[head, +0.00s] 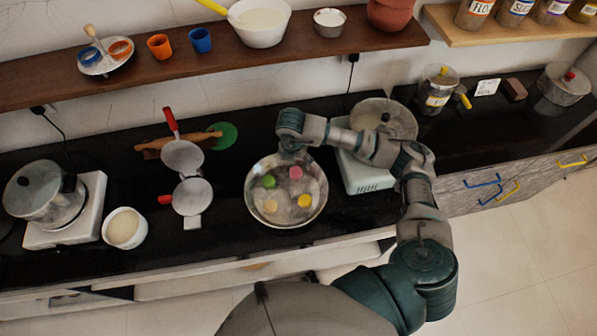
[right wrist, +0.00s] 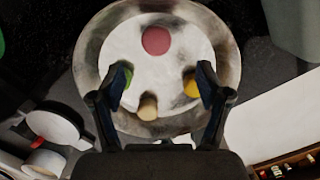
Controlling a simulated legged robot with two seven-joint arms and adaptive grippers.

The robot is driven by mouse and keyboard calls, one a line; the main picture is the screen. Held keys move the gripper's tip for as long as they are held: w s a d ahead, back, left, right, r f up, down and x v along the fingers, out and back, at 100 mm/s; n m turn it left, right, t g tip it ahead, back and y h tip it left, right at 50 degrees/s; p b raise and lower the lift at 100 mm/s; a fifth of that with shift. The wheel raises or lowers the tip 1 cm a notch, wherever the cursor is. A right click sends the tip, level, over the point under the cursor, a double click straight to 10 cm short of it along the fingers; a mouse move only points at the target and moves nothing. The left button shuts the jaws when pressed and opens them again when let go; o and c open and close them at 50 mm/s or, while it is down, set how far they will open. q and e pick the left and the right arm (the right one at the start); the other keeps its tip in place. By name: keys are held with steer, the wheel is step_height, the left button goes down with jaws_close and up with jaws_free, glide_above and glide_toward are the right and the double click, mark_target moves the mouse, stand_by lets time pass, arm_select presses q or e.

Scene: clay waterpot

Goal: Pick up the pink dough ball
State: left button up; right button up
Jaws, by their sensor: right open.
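The pink dough ball (head: 296,172) lies in the round metal pan (head: 254,205) on the black counter, near the pan's back side. In the right wrist view the pink dough ball (right wrist: 156,40) is on the pale middle of the pan, beyond my fingertips. My right gripper (right wrist: 163,72) is open and empty, with its fingers spread over the pan. In the head view my right gripper (head: 291,152) is above the pan's back edge, and its fingers are hard to make out. My left gripper is out of view.
A white-green box (head: 366,175) stands right of the pan. A wooden shelf (head: 210,70) runs behind.

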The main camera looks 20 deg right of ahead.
mark_target(298, 173)
steer(key=f, duration=0.1)
steer(key=a+f, duration=0.1)
steer(key=f, duration=0.1)
steer(key=shift+w+a, duration=0.25)
steer(key=shift+a+f, duration=0.1)
steer(key=shift+f, duration=0.25)
steer(key=shift+d+f, duration=0.2)
steer(key=shift+f, duration=0.05)
steer(key=d+f, duration=0.2)
steer(key=f, duration=0.3)
steer(key=shift+w+d, duration=0.25)
steer(key=shift+d, duration=0.15)
steer(key=shift+a+f, duration=0.1)
steer(key=shift+f, duration=0.1)
steer(key=shift+a+r, duration=0.1)
steer(key=shift+a, duration=0.75)
steer(key=shift+c, duration=1.2)
steer(key=shift+w+r, duration=0.1)
steer(key=c, duration=0.8)
steer(key=shift+d, duration=0.15)
steer(key=shift+c, duration=0.9)
steer(key=shift+d, duration=0.5)
steer(key=shift+r, duration=0.3)
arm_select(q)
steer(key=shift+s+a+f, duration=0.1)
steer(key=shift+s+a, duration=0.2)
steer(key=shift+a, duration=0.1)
arm_select(e)
step_height(298, 173, up, 9)
steer(key=shift+a, duration=0.25)
